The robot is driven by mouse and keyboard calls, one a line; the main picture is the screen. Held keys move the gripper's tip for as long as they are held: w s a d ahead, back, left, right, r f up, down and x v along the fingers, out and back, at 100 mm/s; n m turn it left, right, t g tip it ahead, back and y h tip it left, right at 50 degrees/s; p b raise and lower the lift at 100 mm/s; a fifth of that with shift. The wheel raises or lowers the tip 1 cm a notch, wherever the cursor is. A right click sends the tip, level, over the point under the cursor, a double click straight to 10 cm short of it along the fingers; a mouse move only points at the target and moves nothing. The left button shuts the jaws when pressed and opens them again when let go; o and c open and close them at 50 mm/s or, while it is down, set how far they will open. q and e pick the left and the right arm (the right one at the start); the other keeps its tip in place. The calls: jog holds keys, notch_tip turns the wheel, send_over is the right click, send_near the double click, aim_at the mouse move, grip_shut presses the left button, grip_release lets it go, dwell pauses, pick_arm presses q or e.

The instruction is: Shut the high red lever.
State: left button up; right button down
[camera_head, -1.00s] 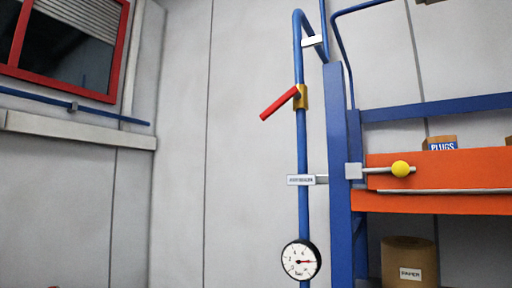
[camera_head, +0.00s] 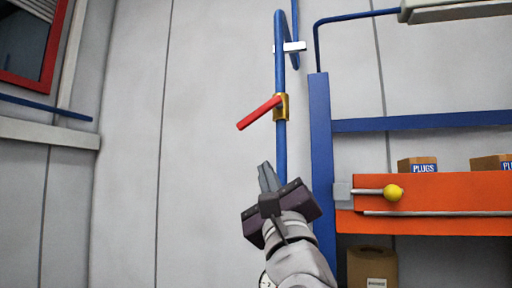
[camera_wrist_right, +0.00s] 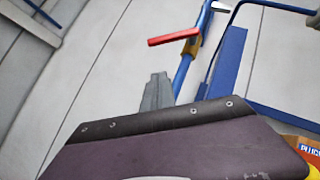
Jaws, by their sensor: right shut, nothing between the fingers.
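The red lever (camera_head: 259,113) sits high on a brass valve (camera_head: 281,107) on the upright blue pipe (camera_head: 281,150). It points out to the left and slopes down from the valve. In the right wrist view the red lever (camera_wrist_right: 174,37) shows above my fingers, with the valve (camera_wrist_right: 194,46) at its right end. My right gripper (camera_head: 267,170) is shut and empty, below the lever and apart from it, in front of or beside the pipe. Its fingers (camera_wrist_right: 157,85) point up toward the lever in the wrist view. My left gripper is not in view.
A blue rack post (camera_head: 320,150) stands right of the pipe. An orange shelf (camera_head: 440,196) carries boxes marked PLUGS (camera_head: 417,165), and a rod with a yellow knob (camera_head: 393,193) sticks out there. A pressure gauge (camera_head: 265,280) is mostly hidden by my arm. The wall left of the lever is clear.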

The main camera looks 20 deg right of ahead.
aim_at(261, 115)
jog(key=s+a+r+p+x, duration=0.1)
jog(key=a+p+x, duration=0.1)
jog(key=p+x, duration=0.8)
jog(key=x, duration=0.2)
jog(key=shift+r+p, duration=0.3)
jog(key=shift+r, duration=0.15)
jog(key=shift+w+f, duration=0.1)
jog(key=shift+w, duration=0.15)
jog(key=shift+a, duration=0.1)
